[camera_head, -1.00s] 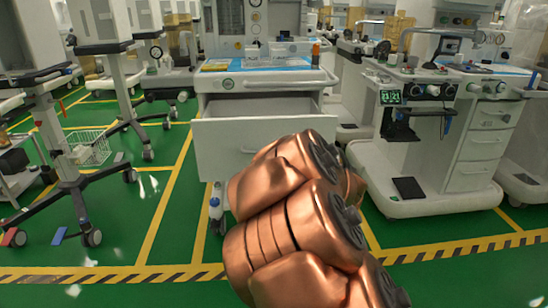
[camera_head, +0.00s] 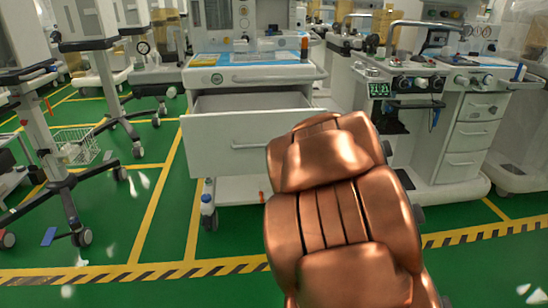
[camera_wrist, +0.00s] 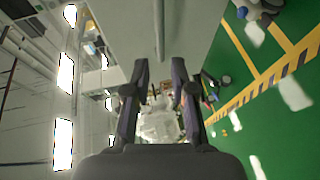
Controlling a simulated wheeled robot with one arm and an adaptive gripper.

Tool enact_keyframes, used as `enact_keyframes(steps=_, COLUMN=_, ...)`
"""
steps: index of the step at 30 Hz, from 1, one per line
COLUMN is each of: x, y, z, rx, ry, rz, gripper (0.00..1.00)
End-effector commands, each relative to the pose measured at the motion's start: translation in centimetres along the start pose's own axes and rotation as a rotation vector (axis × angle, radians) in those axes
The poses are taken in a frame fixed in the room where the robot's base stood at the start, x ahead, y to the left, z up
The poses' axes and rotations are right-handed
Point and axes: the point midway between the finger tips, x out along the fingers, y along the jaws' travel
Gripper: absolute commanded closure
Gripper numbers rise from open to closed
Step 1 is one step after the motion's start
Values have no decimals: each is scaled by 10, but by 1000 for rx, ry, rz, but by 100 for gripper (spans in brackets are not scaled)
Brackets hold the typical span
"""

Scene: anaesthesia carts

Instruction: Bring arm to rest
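My copper-coloured arm (camera_head: 335,215) rises from the lower right of the head view, folded in front of the middle cart. My gripper is hidden there. In the wrist view my gripper (camera_wrist: 159,75) points forward with its two dark fingers apart and nothing between them. A pale grey panel with a bar handle (camera_wrist: 158,32) lies beyond the fingertips in that view.
The middle cart's drawer (camera_head: 225,143) stands pulled out, behind my arm. A second cart (camera_head: 465,150) stands at the right. Wheeled stands (camera_head: 70,185) and a wire basket (camera_head: 75,147) are at the left. Green floor (camera_head: 150,240) is clear in front.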

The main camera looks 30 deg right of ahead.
Motion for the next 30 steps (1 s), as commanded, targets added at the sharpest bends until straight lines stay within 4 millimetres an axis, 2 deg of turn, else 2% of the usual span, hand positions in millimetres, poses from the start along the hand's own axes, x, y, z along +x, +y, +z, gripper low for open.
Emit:
enact_keyframes(steps=11, x=-1, y=5, z=0, rx=4, ry=-7, rz=-3, gripper=75)
enact_keyframes(steps=14, x=-5, y=19, z=3, rx=28, ry=-42, rz=-19, gripper=75)
enact_keyframes(steps=20, x=-26, y=63, z=14, rx=142, ry=-190, rz=-83, gripper=75)
enact_keyframes(steps=25, x=-52, y=91, z=20, rx=279, ry=-331, rz=-152, gripper=75)
enact_keyframes(steps=30, x=-85, y=114, z=19, rx=427, ry=-462, rz=-219, gripper=75)
